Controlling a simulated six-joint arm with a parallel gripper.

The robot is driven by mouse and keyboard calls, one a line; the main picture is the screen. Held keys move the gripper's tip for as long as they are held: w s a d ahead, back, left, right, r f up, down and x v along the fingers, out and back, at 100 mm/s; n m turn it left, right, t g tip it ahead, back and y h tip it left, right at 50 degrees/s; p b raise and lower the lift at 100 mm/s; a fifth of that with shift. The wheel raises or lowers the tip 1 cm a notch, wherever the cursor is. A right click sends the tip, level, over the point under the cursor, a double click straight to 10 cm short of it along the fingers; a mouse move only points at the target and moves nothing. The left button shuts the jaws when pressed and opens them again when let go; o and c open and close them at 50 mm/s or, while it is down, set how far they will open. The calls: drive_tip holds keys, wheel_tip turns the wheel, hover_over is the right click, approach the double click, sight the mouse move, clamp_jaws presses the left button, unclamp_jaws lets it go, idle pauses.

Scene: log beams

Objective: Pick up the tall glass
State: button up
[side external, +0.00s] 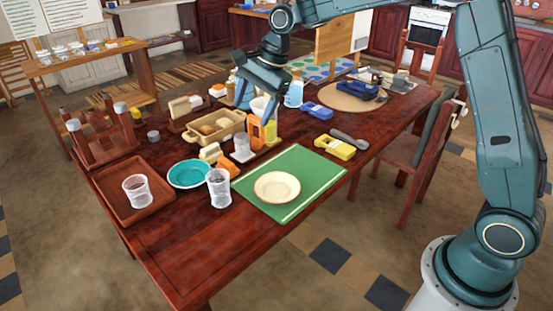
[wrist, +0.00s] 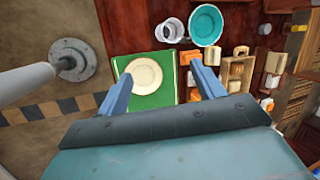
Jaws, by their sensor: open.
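A tall clear glass (side external: 219,187) stands upright on the dark red table, between the teal bowl (side external: 189,174) and the green mat (side external: 300,170). In the wrist view the tall glass (wrist: 169,31) shows near the top, left of the teal bowl (wrist: 205,25). My gripper (side external: 254,109) is open and points down over the far middle of the table, apart from the tall glass. Its two blue fingers (wrist: 163,72) spread wide in the wrist view with nothing visibly held between them.
A shorter glass (side external: 137,190) stands on a brown tray (side external: 155,209). Another clear glass (side external: 241,147) stands near an orange item (side external: 256,131), close below my gripper. A cream plate (side external: 277,187) lies on the mat. The table's near corner is clear.

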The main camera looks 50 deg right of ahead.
sight(216, 184)
drive_tip(key=w+a+f+m, duration=0.1)
drive_tip(key=w+f+m, duration=0.1)
drive_tip(key=f, duration=0.5)
drive_tip(key=w+a+f+m+y, duration=0.1)
drive_tip(key=w+a+f+m, duration=0.1)
drive_tip(key=w+f, duration=0.3)
drive_tip(key=w+a+f+m+g, duration=0.1)
drive_tip(key=w+f+m, duration=0.1)
drive_tip(key=f, duration=0.8)
drive_tip(key=shift+w+a+f+m, duration=0.2)
drive_tip(key=shift+w+a+m, duration=0.15)
drive_tip(key=shift+w, duration=0.3)
drive_tip(key=shift+x, duration=2.55)
drive_tip(key=shift+s+a, duration=0.1)
drive_tip(key=c, duration=0.8)
drive_tip(key=shift+r, duration=0.15)
